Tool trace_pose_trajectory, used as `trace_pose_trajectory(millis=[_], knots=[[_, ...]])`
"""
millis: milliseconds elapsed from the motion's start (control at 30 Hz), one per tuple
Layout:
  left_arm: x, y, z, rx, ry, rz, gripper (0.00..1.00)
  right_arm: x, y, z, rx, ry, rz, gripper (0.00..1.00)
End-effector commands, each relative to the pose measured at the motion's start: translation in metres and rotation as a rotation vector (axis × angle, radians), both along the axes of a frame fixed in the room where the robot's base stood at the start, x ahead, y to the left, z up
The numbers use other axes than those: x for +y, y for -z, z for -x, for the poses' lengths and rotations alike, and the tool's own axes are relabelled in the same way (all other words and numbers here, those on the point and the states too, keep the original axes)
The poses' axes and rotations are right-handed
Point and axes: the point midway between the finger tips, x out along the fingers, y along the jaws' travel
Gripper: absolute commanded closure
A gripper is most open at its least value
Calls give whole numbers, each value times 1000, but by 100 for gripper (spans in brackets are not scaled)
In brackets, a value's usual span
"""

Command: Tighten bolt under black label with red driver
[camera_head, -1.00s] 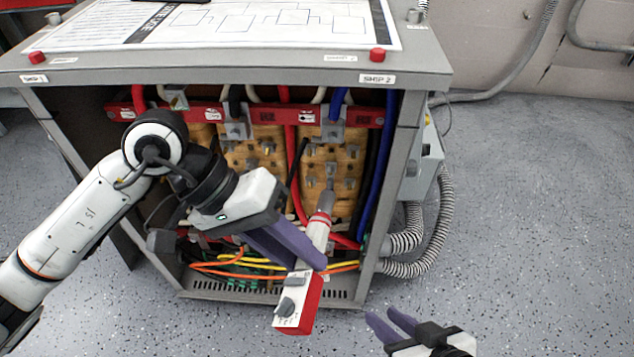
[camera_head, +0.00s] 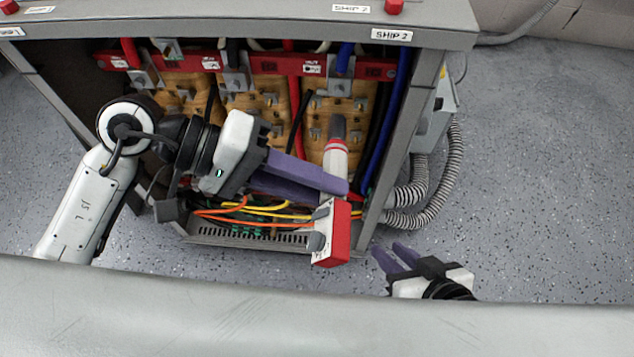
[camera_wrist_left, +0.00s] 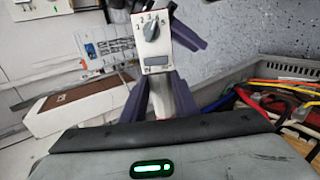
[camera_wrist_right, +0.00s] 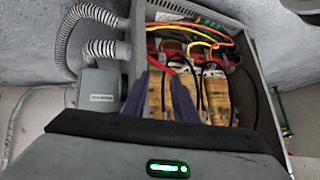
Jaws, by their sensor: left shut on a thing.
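The driver, with a white body, red rings, a grey nose and a red-and-white base (camera_head: 340,240), is in my left gripper (camera_head: 335,186). The fingers are shut around its body. Its nose (camera_head: 338,128) points up in front of the right-hand tan coil block (camera_head: 330,105) of the open cabinet. I cannot tell whether the tip touches a bolt. The driver's numbered dial (camera_wrist_left: 153,30) shows in the left wrist view. A red bar (camera_head: 265,66) above the blocks carries small labels, too small to read. My right gripper (camera_head: 397,257) is open and empty, low right of the cabinet.
Orange and yellow cables (camera_head: 250,212) lie in the cabinet bottom. The cabinet's right post (camera_head: 405,140) stands beside the driver. A grey box (camera_head: 428,125) with ribbed hoses (camera_head: 440,185) is outside on the right. The floor further right is clear.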

Motion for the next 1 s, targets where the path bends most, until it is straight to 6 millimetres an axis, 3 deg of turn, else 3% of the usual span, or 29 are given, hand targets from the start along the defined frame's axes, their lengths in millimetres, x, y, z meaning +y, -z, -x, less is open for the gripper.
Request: trace_pose_trajectory(millis=[100,600,1000], knots=[[0,2,0,-5,-1,3,100,5,8,-3,16,-26,4,74],[0,0,-44,-2,-1,3,100,18,16,-5,61,-94,5,74],[0,-2,-51,0,-1,4,100,20,16,-5,67,-107,2,74]])
